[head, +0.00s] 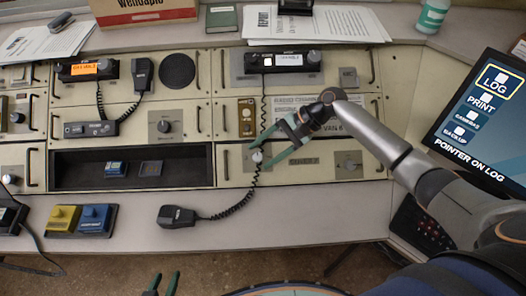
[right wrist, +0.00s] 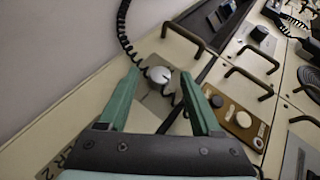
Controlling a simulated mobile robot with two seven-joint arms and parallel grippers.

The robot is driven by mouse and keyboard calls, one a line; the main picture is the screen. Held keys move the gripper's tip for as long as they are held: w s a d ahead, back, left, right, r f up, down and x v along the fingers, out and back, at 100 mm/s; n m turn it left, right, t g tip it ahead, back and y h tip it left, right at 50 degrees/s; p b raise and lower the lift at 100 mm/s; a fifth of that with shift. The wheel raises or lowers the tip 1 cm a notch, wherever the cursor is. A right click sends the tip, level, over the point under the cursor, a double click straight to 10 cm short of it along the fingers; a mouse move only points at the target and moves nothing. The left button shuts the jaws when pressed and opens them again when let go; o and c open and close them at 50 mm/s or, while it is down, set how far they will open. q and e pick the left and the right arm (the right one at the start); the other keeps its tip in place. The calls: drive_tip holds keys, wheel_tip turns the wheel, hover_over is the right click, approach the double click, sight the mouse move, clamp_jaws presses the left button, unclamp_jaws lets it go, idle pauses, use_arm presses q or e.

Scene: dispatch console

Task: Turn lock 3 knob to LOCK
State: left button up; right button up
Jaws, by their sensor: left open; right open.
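A small round silver-white knob (head: 257,157) sits on the cream console panel, near the coiled cord. I cannot read a lock number or LOCK mark beside it. My right gripper (head: 261,155) is open, with its green fingers reaching around this knob from the right. In the right wrist view the knob (right wrist: 159,75) shows between the spread fingertips of the gripper (right wrist: 160,78), with a dark pointer line on its face. I cannot tell whether the fingers touch it. My left gripper (head: 163,281) is open and empty at the bottom edge, in front of the desk.
A black coiled cord (right wrist: 123,30) runs close beside the knob and between the fingers to a handset (head: 178,216) on the desk. Other knobs (head: 164,126) and several bar handles (right wrist: 184,38) stand out of the panels. A monitor (head: 485,110) stands at the right.

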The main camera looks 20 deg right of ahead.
drive_tip(key=v, duration=1.1)
drive_tip(key=shift+d+r, duration=0.3)
drive_tip(key=shift+s, duration=0.15)
